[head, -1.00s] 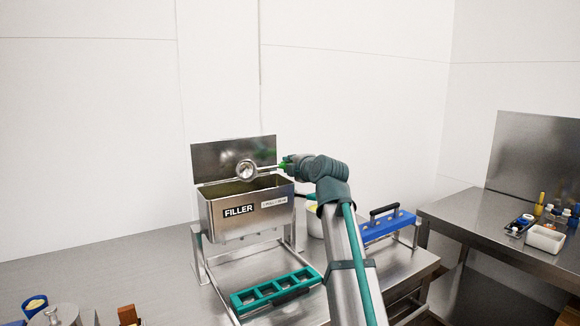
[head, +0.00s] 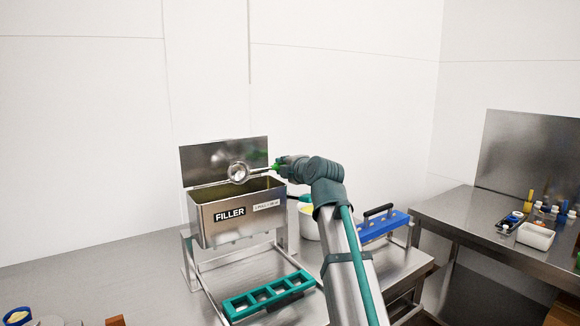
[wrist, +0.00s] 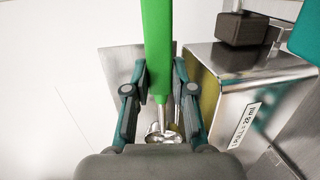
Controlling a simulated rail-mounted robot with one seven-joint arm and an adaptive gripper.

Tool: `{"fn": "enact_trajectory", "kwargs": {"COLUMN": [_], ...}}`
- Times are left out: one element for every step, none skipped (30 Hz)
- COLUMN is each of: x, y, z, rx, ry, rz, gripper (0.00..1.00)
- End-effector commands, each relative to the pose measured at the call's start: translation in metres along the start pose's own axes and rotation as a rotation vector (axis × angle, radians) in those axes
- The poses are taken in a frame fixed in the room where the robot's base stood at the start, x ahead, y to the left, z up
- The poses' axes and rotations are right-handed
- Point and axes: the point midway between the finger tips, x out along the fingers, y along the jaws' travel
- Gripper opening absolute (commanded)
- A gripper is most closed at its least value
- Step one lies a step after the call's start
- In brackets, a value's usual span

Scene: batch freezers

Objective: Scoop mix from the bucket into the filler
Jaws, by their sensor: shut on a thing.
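The filler (head: 240,222) is a steel hopper on legs, with its lid (head: 205,160) raised at the back and yellowish mix showing inside. My gripper (head: 277,166) is shut on the green handle of a ladle (head: 238,172); the green handle also shows between the fingers in the wrist view (wrist: 158,50). The ladle's round steel bowl is over the filler's open top, in front of the lid, and appears tipped on its side. I cannot tell whether mix is in it. The white bucket (head: 308,222) with yellow mix stands right of the filler, partly behind my arm.
A teal mould tray (head: 268,296) lies in front of the filler. A blue block with a dark handle (head: 383,224) is right of my arm. A side bench at right holds a white bin (head: 535,236) and small bottles.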

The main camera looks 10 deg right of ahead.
Motion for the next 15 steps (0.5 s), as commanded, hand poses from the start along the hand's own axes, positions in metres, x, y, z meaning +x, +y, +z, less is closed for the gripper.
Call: {"fn": "enact_trajectory", "kwargs": {"x": [-0.0005,-0.0004,-0.0004,-0.0005,-0.0005,-0.0005,-0.0006,-0.0006,-0.0006,-0.0007,-0.0007,-0.0003,0.0,0.0002,0.0004], "y": [0.0033,0.0041,0.0051,0.0058,0.0065,0.0075,0.0082,0.0089,0.0095,0.0099,0.0103,0.011,0.0113,0.0114,0.0119], "z": [-0.0001,0.0,0.0001,0.0,-0.0001,-0.0001,0.0,0.0001,0.0002,0.0001,0.0001,0.0001,0.0001,0.0001,0.0001], "rx": [0.0,0.0,-0.001,-0.002,-0.003,-0.004,-0.005,-0.006,-0.008,-0.009,-0.009,-0.01,-0.012,-0.013,-0.015], "ry": [0.0,0.0,0.0,0.0,0.001,0.001,0.001,0.0,0.0,0.0,0.0,0.0,0.0,0.0,0.0], "rz": [-0.006,-0.01,-0.018,-0.024,-0.032,-0.042,-0.05,-0.059,-0.072,-0.081,-0.09,-0.103,-0.114,-0.125,-0.138], "gripper": [0.0,0.0,0.0,0.0,0.0,0.0,0.0,0.0,0.0,0.0,0.0,0.0,0.0,0.0,0.0]}}
